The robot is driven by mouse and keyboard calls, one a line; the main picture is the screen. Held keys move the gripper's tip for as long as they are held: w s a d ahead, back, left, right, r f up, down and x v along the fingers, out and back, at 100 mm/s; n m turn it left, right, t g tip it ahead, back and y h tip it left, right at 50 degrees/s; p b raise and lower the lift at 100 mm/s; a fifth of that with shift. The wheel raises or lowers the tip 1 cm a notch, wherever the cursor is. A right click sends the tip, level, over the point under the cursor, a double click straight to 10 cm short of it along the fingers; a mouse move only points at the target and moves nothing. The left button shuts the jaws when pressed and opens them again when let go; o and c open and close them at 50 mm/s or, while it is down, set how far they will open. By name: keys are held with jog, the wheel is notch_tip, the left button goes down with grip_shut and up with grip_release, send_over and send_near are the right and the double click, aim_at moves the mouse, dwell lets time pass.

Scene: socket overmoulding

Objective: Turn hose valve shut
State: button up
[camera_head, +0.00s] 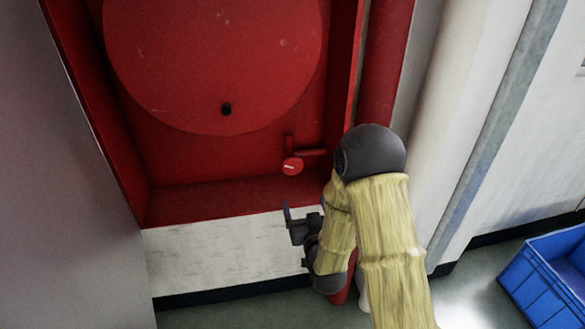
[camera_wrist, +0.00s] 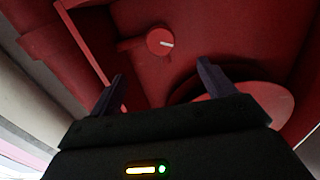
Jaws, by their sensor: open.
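The hose valve is a small round red knob (camera_head: 292,166) with a white mark, on a red pipe stub low in the right part of the red cabinet. In the wrist view the knob (camera_wrist: 160,41) shows beyond the fingertips, roughly between them, with its white mark near level. My gripper (camera_head: 287,215) is in front of the cabinet's lower edge, below the knob and apart from it. In the wrist view my gripper (camera_wrist: 160,80) has its two dark fingers spread wide with nothing between them. One finger is hard to see in the head view.
A large red hose reel disc (camera_head: 215,60) with a black nozzle (camera_head: 226,109) fills the cabinet above. The cabinet's right wall (camera_head: 340,70) and a vertical red pipe (camera_head: 385,60) stand beside my arm. A blue crate (camera_head: 548,283) sits on the floor at right.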

aim_at(293, 169)
jog(key=shift+w, duration=0.1)
jog(key=p+x, duration=0.3)
jog(key=x, duration=1.4)
jog(key=shift+w+p, duration=0.15)
jog(key=shift+p, duration=0.15)
jog(key=c, duration=1)
jog(key=shift+f, duration=0.1)
